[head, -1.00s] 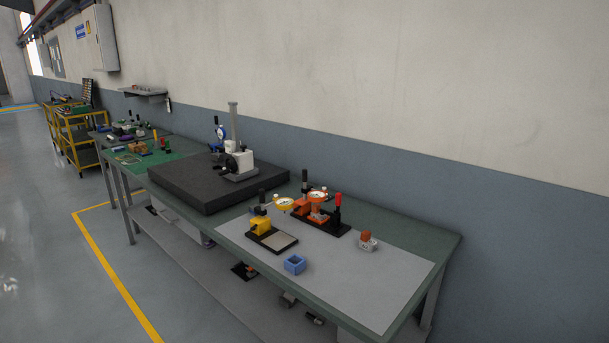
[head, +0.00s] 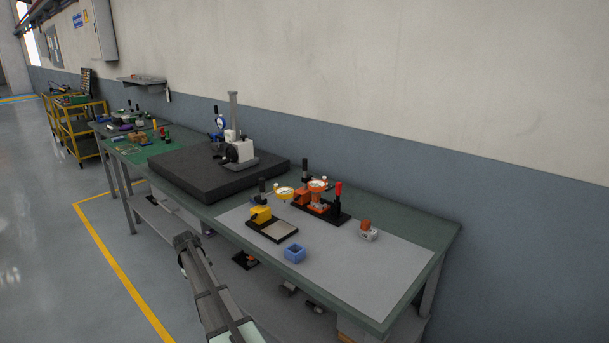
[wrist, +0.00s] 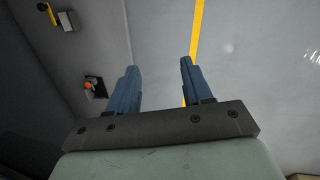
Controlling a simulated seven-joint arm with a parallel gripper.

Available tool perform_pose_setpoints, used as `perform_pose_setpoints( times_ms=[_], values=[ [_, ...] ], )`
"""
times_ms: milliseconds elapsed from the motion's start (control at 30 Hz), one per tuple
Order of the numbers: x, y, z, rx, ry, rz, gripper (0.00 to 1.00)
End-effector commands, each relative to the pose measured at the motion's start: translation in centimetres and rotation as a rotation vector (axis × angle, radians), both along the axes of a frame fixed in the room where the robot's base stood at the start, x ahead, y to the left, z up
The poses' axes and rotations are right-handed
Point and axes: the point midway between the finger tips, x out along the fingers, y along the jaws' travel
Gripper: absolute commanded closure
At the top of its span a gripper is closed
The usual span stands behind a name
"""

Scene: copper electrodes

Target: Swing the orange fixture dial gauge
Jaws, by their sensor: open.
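The orange fixture (head: 318,202) stands on a black base on the bench in the head view. Its round white-faced dial gauge (head: 318,185) has an orange rim and sits near the top. A red-handled lever (head: 338,190) stands at its right, and a black-topped post rises behind. My gripper (wrist: 159,68) is open and empty in the wrist view, with its two blue fingers over the floor. In the head view my arm shows at the bottom, in front of the bench edge; its fingers cannot be made out there. The gripper is well apart from the fixture.
A yellow fixture (head: 261,214) with a yellow-rimmed gauge (head: 285,193) stands left of the orange one. A blue open block (head: 294,253) lies in front, and a small grey and orange part (head: 368,231) at right. A granite plate (head: 205,172) carries a gauge stand (head: 237,145).

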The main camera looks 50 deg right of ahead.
Motion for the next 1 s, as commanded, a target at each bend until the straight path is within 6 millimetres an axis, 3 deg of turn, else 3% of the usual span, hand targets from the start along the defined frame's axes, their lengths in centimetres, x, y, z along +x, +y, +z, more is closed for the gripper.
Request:
perform_pose_setpoints(
  times_ms=[33,100,433,767,1000],
  values=[
    [1.9,-1.6,2.4,-0.013,-0.020,0.001,0.50],
    [3.4,-3.2,5.3,-0.028,-0.040,0.007,0.50],
    [8.0,-9.6,17.4,-0.096,-0.112,0.024,0.50],
    [5.3,-23.5,26.0,-0.027,-0.227,-0.252,0.50],
    [0.7,-35.1,34.5,0.027,-0.334,-0.480,0.50]
  ],
)
